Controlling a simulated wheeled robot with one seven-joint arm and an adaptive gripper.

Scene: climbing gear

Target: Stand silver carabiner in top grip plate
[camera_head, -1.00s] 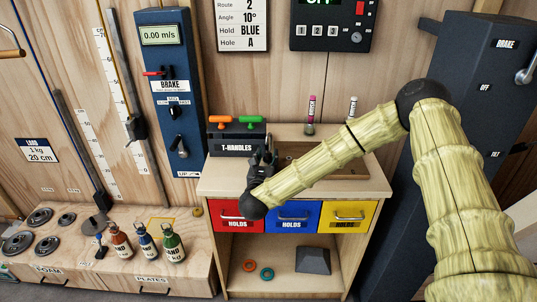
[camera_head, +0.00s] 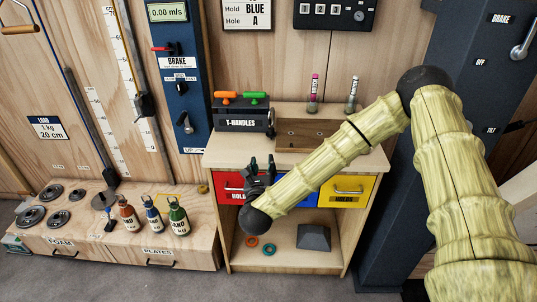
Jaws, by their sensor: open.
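My gripper (camera_head: 262,165) is open, with its dark fingers pointing up in front of the cabinet, over the red and blue drawers near the front edge of the top. Nothing shows between its fingers. I cannot make out a silver carabiner in this view. I cannot tell which thing is the top grip plate. A shallow wooden tray (camera_head: 287,141) with small dark marks on its floor is set on the cabinet top, partly hidden by my arm.
A black T-handles box (camera_head: 240,121) with orange and green handles stands left on the cabinet top (camera_head: 213,159). Two small bottles (camera_head: 314,95) stand behind the tray. The red drawer (camera_head: 229,187) and yellow drawer (camera_head: 348,189) look shut. Bottles and discs occupy the left bench (camera_head: 90,235).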

